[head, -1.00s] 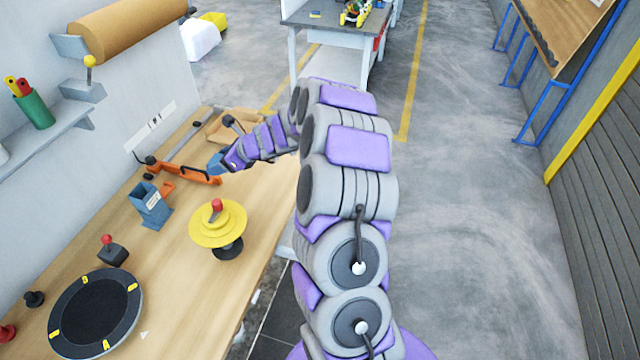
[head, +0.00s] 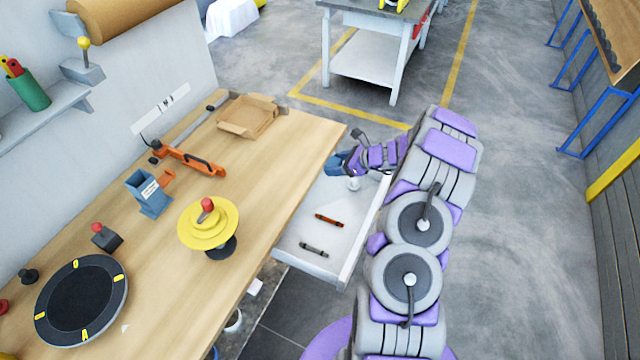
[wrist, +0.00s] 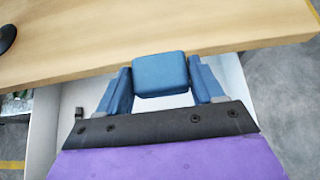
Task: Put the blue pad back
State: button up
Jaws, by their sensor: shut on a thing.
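The blue pad (wrist: 160,75) is a small block with rounded edges, held between the two fingers of my gripper (wrist: 162,90) in the wrist view. In the head view my gripper (head: 338,165) is over the far end of an open white drawer (head: 345,225), just off the table's right edge. The pad blends with the blue fingers there. In the wrist view the drawer's light interior shows behind the fingers, with the table edge beyond the pad. Whether the pad touches anything besides the fingers, I cannot tell.
An orange item (head: 329,219) and a grey item (head: 314,249) lie in the drawer. The wooden table (head: 270,165) holds a yellow stepped disc (head: 208,226), a blue holder (head: 148,193), an orange tool (head: 190,160) and an open cardboard box (head: 247,117). The table's right side is clear.

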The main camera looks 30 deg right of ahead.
jog(key=b, duration=0.3)
send_near(315, 188)
jog(key=shift+w+a+f, duration=0.1)
jog(key=shift+a+f, duration=0.05)
jog(key=shift+f, duration=0.3)
jog(key=w+a, duration=0.1)
jog(key=w, duration=0.1)
jog(key=shift+w+a+f+b, duration=0.3)
jog(key=shift+w+a+f, duration=0.05)
jog(key=shift+w, duration=0.05)
jog(key=shift+w+a+r, duration=0.1)
jog(key=shift+w+a, duration=0.4)
jog(key=shift+w, duration=0.15)
jog(key=shift+w+a+f+b, duration=0.2)
jog(key=shift+w+a+b, duration=0.2)
jog(key=shift+w+a, duration=0.15)
jog(key=shift+w+a+f+b, duration=0.2)
jog(key=shift+w+a+b, duration=0.2)
jog(key=shift+w, duration=0.25)
jog(key=shift+f, duration=0.25)
jog(key=shift+r, duration=0.1)
jog(key=o, duration=1)
